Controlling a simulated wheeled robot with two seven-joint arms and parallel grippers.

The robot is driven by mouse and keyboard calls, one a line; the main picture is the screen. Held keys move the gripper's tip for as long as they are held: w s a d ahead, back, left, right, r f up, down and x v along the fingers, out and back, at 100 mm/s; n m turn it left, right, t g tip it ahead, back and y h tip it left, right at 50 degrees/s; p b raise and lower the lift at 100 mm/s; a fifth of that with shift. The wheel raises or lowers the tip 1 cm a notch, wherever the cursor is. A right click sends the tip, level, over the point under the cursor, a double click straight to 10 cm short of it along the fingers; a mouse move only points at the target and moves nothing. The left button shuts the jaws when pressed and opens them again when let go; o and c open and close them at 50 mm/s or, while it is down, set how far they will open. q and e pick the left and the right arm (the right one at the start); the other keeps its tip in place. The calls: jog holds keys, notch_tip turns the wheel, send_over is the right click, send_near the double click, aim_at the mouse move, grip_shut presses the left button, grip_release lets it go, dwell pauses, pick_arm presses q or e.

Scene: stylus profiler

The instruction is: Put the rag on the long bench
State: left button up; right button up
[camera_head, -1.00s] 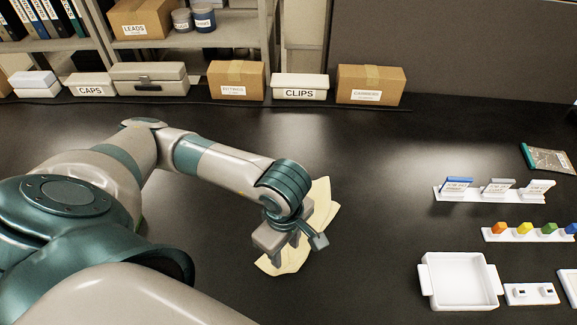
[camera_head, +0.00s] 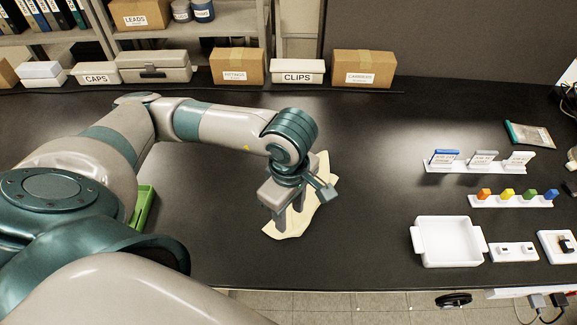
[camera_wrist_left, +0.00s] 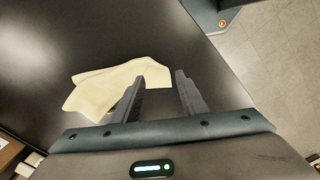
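The rag (camera_head: 309,214) is a pale yellow cloth lying loosely spread on the long black bench (camera_head: 365,230), near its front edge. My left gripper (camera_head: 289,216) is above the rag and hides part of it in the head view. In the left wrist view the two fingers of the left gripper (camera_wrist_left: 163,77) are apart with a clear gap. The rag (camera_wrist_left: 98,88) lies mostly to the left there, partly behind the left finger. I cannot tell whether the fingers touch it. My right gripper is not in view.
A white tray (camera_head: 418,248), small racks with coloured pieces (camera_head: 512,202) and a packet (camera_head: 529,136) are on the right. Boxes (camera_head: 237,66) line the back. A green bin (camera_head: 143,208) is partly hidden by my left arm. The bench middle is clear.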

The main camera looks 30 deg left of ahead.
pick_arm(q)
jog(key=shift+w, duration=0.1)
jog(key=shift+w+a+f, duration=0.2)
jog(key=shift+w, duration=0.15)
jog(key=shift+c, duration=0.6)
jog(key=c, duration=0.5)
jog(key=shift+r, duration=0.1)
grip_shut()
jog(key=w+a+f, duration=0.2)
jog(key=w, duration=1.1)
jog(key=w+a+f, duration=0.2)
jog(key=w, duration=1)
jog(key=shift+w+a, duration=0.4)
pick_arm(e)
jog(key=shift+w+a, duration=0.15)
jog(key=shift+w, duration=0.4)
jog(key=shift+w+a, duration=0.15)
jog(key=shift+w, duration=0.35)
